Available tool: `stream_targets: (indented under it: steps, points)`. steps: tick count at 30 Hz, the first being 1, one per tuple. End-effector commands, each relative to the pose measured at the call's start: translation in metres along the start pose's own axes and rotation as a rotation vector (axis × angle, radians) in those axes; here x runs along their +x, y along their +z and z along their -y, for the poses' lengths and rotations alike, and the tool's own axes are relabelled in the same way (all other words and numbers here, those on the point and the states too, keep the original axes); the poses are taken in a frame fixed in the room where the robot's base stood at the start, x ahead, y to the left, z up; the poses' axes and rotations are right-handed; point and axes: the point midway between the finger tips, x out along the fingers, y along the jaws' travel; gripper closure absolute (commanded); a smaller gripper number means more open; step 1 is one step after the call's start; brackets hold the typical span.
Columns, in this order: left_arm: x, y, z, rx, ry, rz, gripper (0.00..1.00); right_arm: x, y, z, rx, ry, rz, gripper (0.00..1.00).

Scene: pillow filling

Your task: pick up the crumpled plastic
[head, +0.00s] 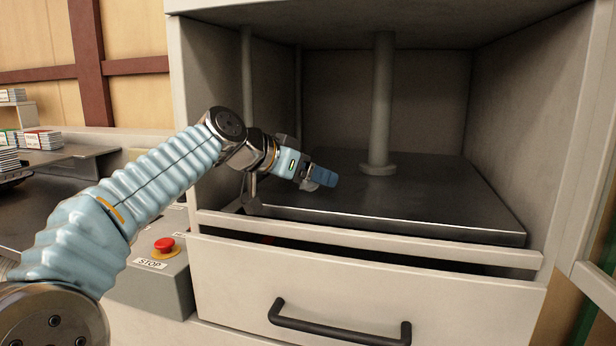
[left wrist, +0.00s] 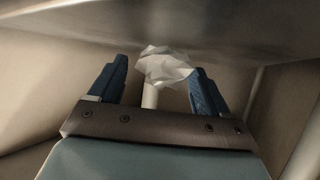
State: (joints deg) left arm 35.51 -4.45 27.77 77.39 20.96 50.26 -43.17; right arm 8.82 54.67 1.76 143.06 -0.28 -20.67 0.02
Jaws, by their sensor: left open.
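The crumpled plastic (left wrist: 166,68) is a whitish, translucent, creased lump in the left wrist view. It shows between the two blue fingers of my left gripper (left wrist: 157,84), close to their tips, and its right edge appears to meet the right finger. I cannot tell whether they touch. In the head view my left gripper (head: 323,176) is inside the cabinet, low over the front left of the dark metal plate (head: 440,205). The fingers are apart. The plastic cannot be made out in the head view. My right gripper is not in view.
The cabinet has side walls, a top and a vertical post (head: 381,110) behind my gripper. A slightly open drawer (head: 370,290) with a black handle (head: 340,327) is below. A stop-button box (head: 155,268) stands left. The plate's right side is clear.

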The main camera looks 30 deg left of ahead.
Motion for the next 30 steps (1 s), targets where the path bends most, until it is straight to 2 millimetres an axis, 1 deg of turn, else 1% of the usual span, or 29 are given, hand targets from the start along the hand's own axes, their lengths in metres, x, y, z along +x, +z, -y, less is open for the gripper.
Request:
stream_targets:
  steps: [3, 9, 10, 20, 22, 30]
  points:
    - [0.0097, 0.0001, 0.0003, -0.001, -0.001, 0.000, 0.23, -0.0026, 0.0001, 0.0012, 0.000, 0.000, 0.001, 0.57]
    - [0.0109, 0.0008, 0.0004, 0.000, -0.002, 0.000, 0.23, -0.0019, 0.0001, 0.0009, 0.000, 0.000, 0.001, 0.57]
    - [0.0109, 0.0007, 0.0004, 0.000, -0.002, 0.000, 0.24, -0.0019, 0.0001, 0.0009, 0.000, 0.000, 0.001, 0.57]
    - [0.0106, 0.0006, 0.0003, 0.000, -0.001, 0.000, 0.75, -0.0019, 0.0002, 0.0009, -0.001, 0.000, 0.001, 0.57]
    - [0.0105, 0.0006, 0.0003, 0.000, -0.001, 0.000, 0.77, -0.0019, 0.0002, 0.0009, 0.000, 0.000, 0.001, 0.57]
    - [0.0105, 0.0006, 0.0003, 0.000, -0.001, 0.000, 0.78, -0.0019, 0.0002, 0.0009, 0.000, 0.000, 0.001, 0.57]
